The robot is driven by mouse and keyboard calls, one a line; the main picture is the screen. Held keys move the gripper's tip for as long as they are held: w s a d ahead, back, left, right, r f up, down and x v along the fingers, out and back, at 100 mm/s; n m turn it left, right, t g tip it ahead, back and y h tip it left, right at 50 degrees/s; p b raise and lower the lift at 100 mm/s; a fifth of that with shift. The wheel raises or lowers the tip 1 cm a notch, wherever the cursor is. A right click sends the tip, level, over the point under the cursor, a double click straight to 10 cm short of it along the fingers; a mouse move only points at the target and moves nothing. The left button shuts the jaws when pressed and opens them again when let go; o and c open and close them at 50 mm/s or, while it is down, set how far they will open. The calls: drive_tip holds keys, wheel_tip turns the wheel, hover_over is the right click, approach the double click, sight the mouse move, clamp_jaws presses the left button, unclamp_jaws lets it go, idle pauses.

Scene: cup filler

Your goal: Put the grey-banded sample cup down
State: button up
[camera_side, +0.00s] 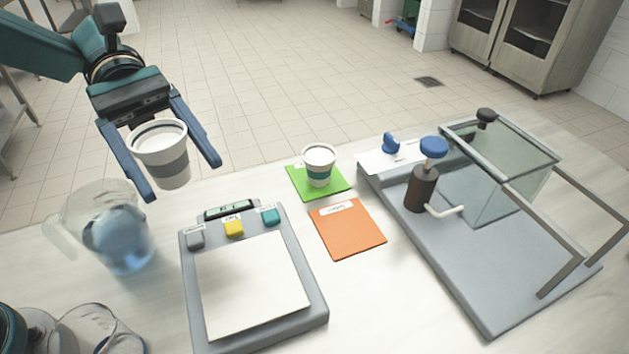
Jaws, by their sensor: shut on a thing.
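A white sample cup with a grey band (164,155) is between the two fingers of my gripper (183,184) in the upper left of the side view. My gripper is shut on the cup and holds it upright above the table, behind the scale and the pitcher. A second cup with a teal and grey band (319,165) stands on a green mat (334,190). An orange mat (347,230) lies bare in front of the green one, with a small white label. A scale (252,285) with a bare white plate stands at the front.
A clear pitcher of bluish liquid (118,240) stands left of the scale, below my gripper. Clear glass vessels (85,330) are at the front left corner. A filler with a blue-topped tap (422,185) and a glass tank (500,175) occupies the right side.

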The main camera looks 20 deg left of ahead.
drive_tip(key=shift+w+a, duration=0.25)
drive_tip(key=shift+a, duration=0.1)
drive_tip(key=shift+n+t, duration=0.3)
drive_tip(key=x, duration=0.4)
drive_tip(key=w+f+x, duration=0.1)
drive_tip(key=x, duration=0.3)
drive_tip(key=f+x, duration=0.1)
drive_tip(key=x, duration=0.4)
drive_tip(key=shift+w+a, duration=0.1)
drive_tip(key=shift+f, duration=1.95)
drive_tip(key=shift+f, duration=0.15)
